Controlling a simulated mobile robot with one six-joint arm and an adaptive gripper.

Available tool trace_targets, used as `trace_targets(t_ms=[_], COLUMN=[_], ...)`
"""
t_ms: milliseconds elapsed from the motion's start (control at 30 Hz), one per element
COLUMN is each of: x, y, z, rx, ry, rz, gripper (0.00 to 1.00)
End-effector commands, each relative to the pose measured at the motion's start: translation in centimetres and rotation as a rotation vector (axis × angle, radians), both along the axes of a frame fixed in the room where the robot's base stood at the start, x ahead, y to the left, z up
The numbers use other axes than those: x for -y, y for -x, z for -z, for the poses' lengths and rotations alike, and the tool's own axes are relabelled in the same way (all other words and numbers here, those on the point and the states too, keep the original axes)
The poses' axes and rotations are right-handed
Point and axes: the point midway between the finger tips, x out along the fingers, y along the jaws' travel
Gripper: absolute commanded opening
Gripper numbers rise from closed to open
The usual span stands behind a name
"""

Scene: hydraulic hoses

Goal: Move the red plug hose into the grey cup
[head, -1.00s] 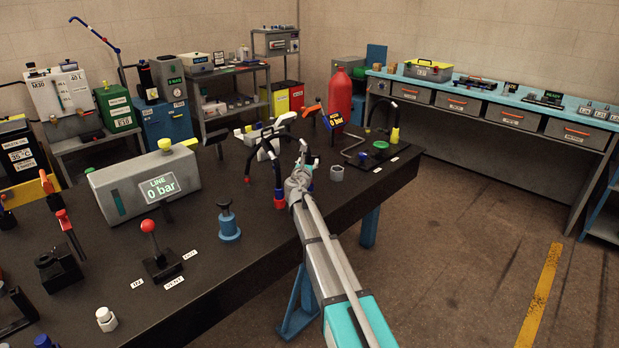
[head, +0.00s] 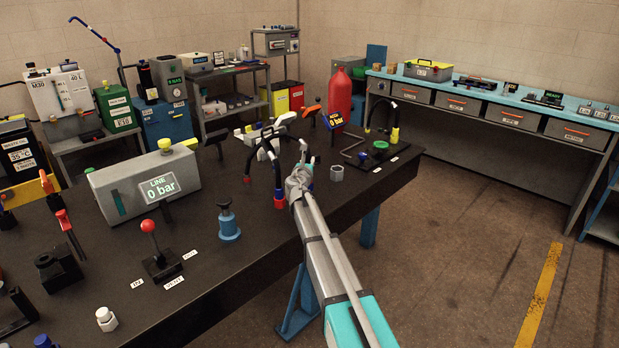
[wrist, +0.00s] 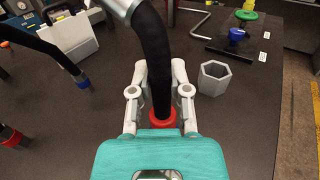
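The red plug hose is a black hose (wrist: 155,60) with a red plug (wrist: 162,119) at its lower end; in the head view its red plug (head: 279,203) shows just left of my gripper (head: 303,165). In the wrist view my gripper (wrist: 160,70) has one finger on each side of the hose, a little above the plug, and the fingertips appear to be against it. The hose stands roughly upright. The grey cup (wrist: 213,78) is an empty six-sided cup on the bench, right of my gripper; it also shows in the head view (head: 337,173).
Another hose with a red end (wrist: 12,138) and a blue-ended one (wrist: 83,82) are to the left. A green-knobbed stand (head: 380,146) is beyond the cup. The grey line gauge box (head: 150,180) is at left. Bench between hose and cup looks clear.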

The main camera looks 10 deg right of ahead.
Motion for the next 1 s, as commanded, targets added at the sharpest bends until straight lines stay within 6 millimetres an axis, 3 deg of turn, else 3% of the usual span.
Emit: trace_targets(t_ms=[667,1000], x=[0.0,0.0], y=[0.0,0.0], z=[-0.3,-2.3], rx=[0.000,0.000], ry=[0.000,0.000], rz=[0.000,0.000], gripper=[0.00,0.00])
